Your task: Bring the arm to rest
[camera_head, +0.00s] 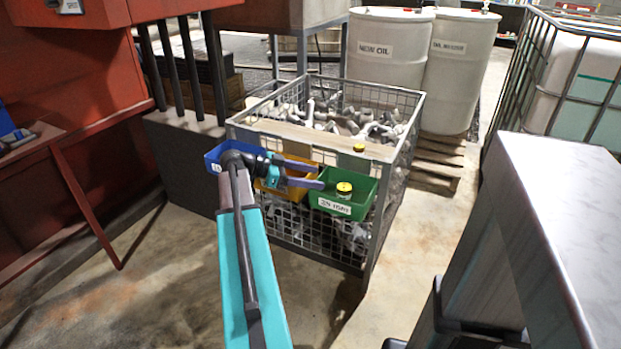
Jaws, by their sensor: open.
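My arm reaches up from the bottom of the picture, and my gripper (318,175) is at its end in front of the wire cage. Its two grey-purple fingers point right and are apart, with nothing seen between them. The gripper is over the orange bin (266,186) and partly hides it. The fingertips are close to the left side of the green bin (337,209); I cannot tell whether they touch it. A yellow-capped item (344,189) sits in the green bin. The blue bin (213,159) is behind the wrist, to the left.
The wire cage (392,204) holds many grey metal parts. Another yellow cap (359,148) is on its front board. White drums (384,50) stand behind. A red machine (70,90) is at left, a grey metal table (560,200) at right. Floor shows between cage and table.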

